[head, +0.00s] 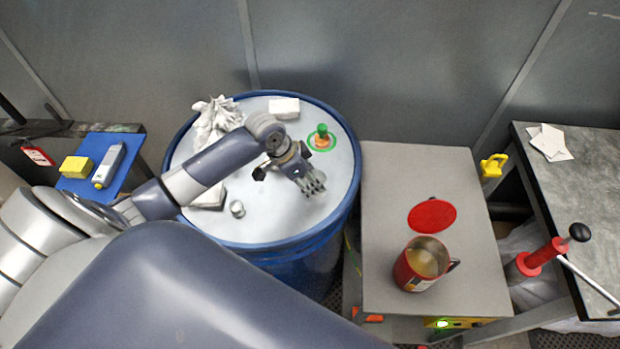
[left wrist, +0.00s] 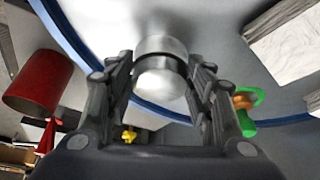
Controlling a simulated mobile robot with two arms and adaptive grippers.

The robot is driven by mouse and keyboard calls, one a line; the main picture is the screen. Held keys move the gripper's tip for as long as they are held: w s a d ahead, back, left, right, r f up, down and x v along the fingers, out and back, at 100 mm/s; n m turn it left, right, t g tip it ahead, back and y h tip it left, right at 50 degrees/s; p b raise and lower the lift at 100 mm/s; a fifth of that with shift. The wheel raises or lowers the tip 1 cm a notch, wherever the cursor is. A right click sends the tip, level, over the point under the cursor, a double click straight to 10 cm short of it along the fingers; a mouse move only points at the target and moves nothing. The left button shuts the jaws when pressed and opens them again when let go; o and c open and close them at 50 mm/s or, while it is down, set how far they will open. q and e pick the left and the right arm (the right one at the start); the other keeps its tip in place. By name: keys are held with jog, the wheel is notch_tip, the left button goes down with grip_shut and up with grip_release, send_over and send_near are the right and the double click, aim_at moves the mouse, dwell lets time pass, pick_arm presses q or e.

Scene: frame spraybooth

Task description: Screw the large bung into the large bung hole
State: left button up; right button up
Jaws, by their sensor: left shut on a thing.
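My left gripper (head: 313,184) is over the right half of the blue drum's pale lid (head: 275,220). In the left wrist view, its fingers (left wrist: 160,85) are shut on a silvery round metal piece (left wrist: 161,70), which looks like the large bung. The hand hides this piece in the head view. A green ring with an orange fitting and green knob (head: 321,138) sits near the lid's far right edge, beyond the gripper; it also shows in the left wrist view (left wrist: 246,99). I cannot make out an open bung hole. A small metal cylinder (head: 237,209) stands on the near lid. My right gripper is out of view.
White cloth (head: 217,118), a pale block (head: 284,107) and another block (head: 208,197) lie on the lid. Right of the drum, a grey cabinet (head: 395,165) bears a red disc (head: 432,216) and red can (head: 424,263). A blue mat (head: 116,149) lies left.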

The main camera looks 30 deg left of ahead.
pick_arm(q)
jog(key=shift+a+f, duration=0.1)
jog(key=shift+a, duration=0.3)
jog(key=shift+w+a+m, duration=0.2)
jog(key=shift+w+m, duration=0.05)
jog(key=shift+m, duration=0.75)
jog(key=m+g+h+b, duration=0.1)
jog(key=m, duration=0.1)
jog(key=shift+m, duration=0.3)
jog(key=o, duration=1.2)
jog(key=shift+c, duration=0.2)
jog(key=shift+w+a, duration=0.1)
jog(key=shift+a, duration=0.05)
jog(key=shift+d, duration=0.3)
